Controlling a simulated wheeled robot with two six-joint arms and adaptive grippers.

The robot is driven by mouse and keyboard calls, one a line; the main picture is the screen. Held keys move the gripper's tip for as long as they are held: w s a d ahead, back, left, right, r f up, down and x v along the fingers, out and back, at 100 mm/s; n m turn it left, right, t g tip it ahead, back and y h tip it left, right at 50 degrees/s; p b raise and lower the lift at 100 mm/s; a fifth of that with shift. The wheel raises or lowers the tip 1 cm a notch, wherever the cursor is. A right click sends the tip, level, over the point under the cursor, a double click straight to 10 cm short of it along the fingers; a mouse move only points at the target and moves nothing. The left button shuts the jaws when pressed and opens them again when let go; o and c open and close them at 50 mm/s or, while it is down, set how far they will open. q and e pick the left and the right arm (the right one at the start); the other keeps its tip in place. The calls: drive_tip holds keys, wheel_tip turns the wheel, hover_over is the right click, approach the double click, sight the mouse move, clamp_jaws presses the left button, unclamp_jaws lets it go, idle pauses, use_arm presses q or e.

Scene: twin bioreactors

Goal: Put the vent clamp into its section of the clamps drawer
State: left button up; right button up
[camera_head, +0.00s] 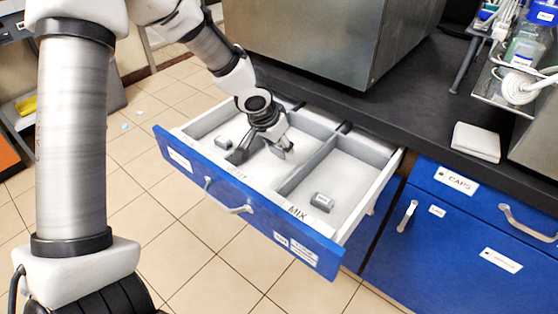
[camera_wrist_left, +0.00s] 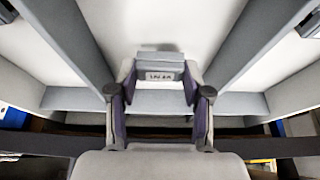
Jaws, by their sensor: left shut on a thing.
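The clamps drawer (camera_head: 293,245) is pulled out, with a blue front and grey dividers making three sections. VENT is marked at the front of the middle section and MIX at the right one. My left gripper (camera_head: 264,154) reaches down into the middle section. In the left wrist view, its fingers (camera_wrist_left: 160,83) are shut on the small grey vent clamp (camera_wrist_left: 160,68), whose label appears upside down. Dividers run on both sides of it. Whether the clamp touches the drawer floor I cannot tell. In the head view the fingers mostly hide it. My right gripper is not in view.
A grey clamp (camera_head: 322,202) lies in the MIX section and another small clamp (camera_head: 224,142) in the left section. The black counter (camera_head: 420,125) edge runs behind the drawer. The blue CAPS drawer (camera_head: 458,184) at the right is closed.

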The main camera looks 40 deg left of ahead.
use_arm(q)
wheel_tip(320, 180, down, 2)
drive_tip(key=shift+f+b, duration=0.15)
drive_tip(key=shift+b, duration=0.25)
drive_tip(key=shift+f, duration=0.25)
drive_tip(key=o, duration=0.9)
drive_tip(key=shift+c, duration=0.2)
drive_tip(key=shift+d, duration=0.1)
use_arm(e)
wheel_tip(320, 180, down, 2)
use_arm(q)
drive_tip(key=shift+r, duration=0.4)
drive_tip(key=p+v, duration=0.3)
drive_tip(key=v, duration=0.8)
drive_tip(key=shift+s+r, duration=0.2)
drive_tip(key=shift+r, duration=0.15)
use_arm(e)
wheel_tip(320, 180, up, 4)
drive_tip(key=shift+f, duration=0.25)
